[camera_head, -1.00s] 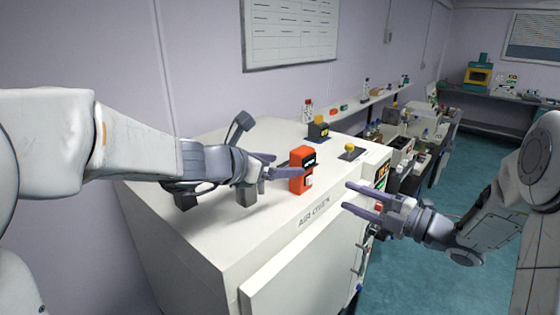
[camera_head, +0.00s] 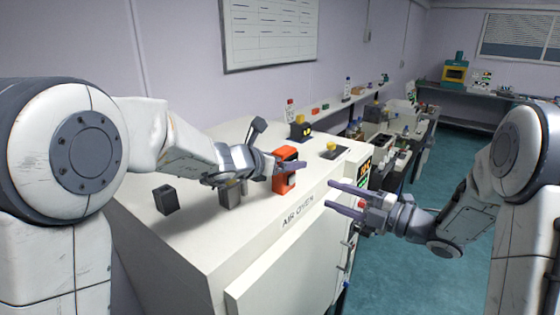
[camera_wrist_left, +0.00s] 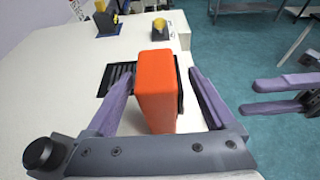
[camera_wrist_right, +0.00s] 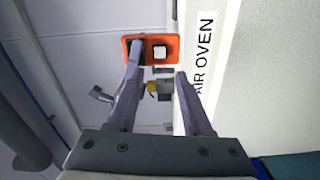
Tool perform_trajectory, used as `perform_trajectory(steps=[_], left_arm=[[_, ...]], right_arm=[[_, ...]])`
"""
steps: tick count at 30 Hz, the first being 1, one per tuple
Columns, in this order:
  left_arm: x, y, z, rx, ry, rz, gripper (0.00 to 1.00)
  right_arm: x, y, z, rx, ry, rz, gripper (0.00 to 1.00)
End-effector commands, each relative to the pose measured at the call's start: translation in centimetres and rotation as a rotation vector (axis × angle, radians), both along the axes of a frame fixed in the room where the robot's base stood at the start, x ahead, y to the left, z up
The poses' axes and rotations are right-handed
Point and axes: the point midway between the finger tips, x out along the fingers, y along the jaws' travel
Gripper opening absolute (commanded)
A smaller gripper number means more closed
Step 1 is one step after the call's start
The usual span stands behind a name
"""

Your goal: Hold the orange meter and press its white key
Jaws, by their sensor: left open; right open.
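The orange meter (camera_head: 284,180) stands upright on top of the white air oven near its front edge. My left gripper (camera_head: 287,166) is open with its fingers on either side of the meter; in the left wrist view the meter (camera_wrist_left: 155,90) sits between the two purple fingers, with gaps visible. My right gripper (camera_head: 346,198) is open and empty in front of the oven, to the right of the meter. In the right wrist view the meter's orange face (camera_wrist_right: 170,42) lies ahead of the fingers, with its white key (camera_wrist_right: 159,52) showing.
The white oven top (camera_head: 215,255) carries grey blocks (camera_head: 166,199) on the left and a black device with a yellow top (camera_head: 300,127) behind the meter. A yellow knob (camera_head: 331,146) stands on a dark plate at the right. A bench with small items runs behind.

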Motion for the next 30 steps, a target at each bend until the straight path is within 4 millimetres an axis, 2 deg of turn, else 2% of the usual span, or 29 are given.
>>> perform_trajectory(steps=[5,8,12,13,14,15,17,18,30], left_arm=[[0.00,0.00,0.01,0.000,0.000,0.000,0.89],[-0.01,0.01,0.02,0.000,0.000,0.000,0.54],[-0.01,0.02,0.02,0.000,0.000,0.000,0.01],[-0.01,0.02,0.02,0.000,0.000,0.000,0.00],[-0.02,0.02,0.01,0.000,0.000,0.000,0.00],[-0.02,0.03,0.01,0.000,0.000,0.000,0.00],[-0.02,0.03,0.01,0.000,0.000,0.000,0.00],[-0.02,0.03,0.01,0.000,0.000,0.000,0.00],[-0.02,0.04,0.02,0.000,0.000,0.000,0.00]], right_arm=[[0.00,0.00,0.00,0.000,0.000,0.000,0.50],[0.00,0.00,0.00,0.000,0.000,0.000,0.50],[0.00,0.00,0.00,0.000,0.000,0.000,0.50],[0.00,0.00,0.00,0.000,0.000,0.000,0.50],[0.00,0.00,0.00,0.000,0.000,0.000,0.42],[0.00,0.00,0.00,0.000,0.000,0.000,0.27],[0.00,0.00,0.00,0.000,0.000,0.000,0.04],[0.00,0.00,0.00,0.000,0.000,0.000,0.00],[0.00,0.00,0.00,0.000,0.000,0.000,0.00]])
